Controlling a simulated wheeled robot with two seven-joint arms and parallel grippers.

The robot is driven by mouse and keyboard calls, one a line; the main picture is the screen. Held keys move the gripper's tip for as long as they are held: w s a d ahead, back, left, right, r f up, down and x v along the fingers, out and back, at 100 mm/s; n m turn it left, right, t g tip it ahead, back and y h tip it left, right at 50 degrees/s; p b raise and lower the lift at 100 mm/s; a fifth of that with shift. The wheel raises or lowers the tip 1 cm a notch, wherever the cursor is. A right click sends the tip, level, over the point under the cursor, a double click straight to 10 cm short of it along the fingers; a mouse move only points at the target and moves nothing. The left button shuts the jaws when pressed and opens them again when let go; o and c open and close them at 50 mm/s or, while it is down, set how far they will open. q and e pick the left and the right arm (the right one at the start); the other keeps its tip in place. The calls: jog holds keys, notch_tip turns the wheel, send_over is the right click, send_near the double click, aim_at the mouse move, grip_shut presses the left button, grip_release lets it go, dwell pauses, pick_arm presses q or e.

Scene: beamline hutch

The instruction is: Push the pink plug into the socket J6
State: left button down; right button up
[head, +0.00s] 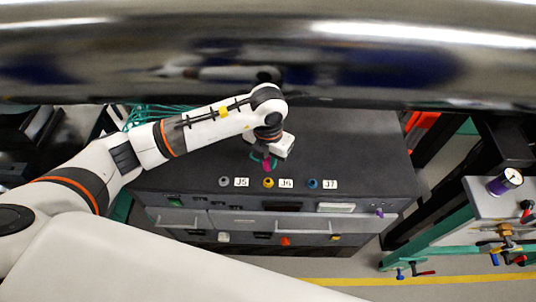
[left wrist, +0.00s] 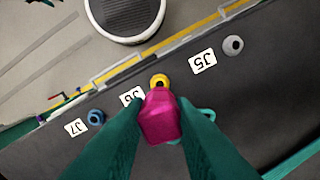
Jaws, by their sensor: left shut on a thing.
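My left gripper (head: 264,157) is shut on the pink plug (head: 267,165) above the dark top of the console. The plug also shows in the left wrist view (left wrist: 160,118) between the teal fingers. The yellow socket (head: 268,183), beside the label J6 (head: 286,184), is just in front of the plug in the head view. In the left wrist view the socket (left wrist: 159,81) shows just past the plug's end, which partly hides its edge. I cannot tell whether they touch; the plug does not look seated. My right gripper is not in view.
A grey socket (head: 223,181) by label J5 and a blue socket (head: 313,183) by label J7 flank the yellow one. A large shiny pipe (head: 400,55) crosses above the console (head: 370,150). A bench with a spool (head: 505,181) stands at right. Teal cables lie behind my arm.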

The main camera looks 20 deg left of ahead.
pick_arm(q)
jog(key=shift+f+b, duration=1.8)
jog(key=shift+f, duration=1.5)
jog(key=shift+w+b, duration=0.1)
jog(key=shift+b, duration=0.35)
jog(key=shift+f, duration=0.1)
jog(key=shift+f+b, duration=0.5)
jog(key=c, duration=1.1)
grip_release()
jog(key=shift+c, duration=0.2)
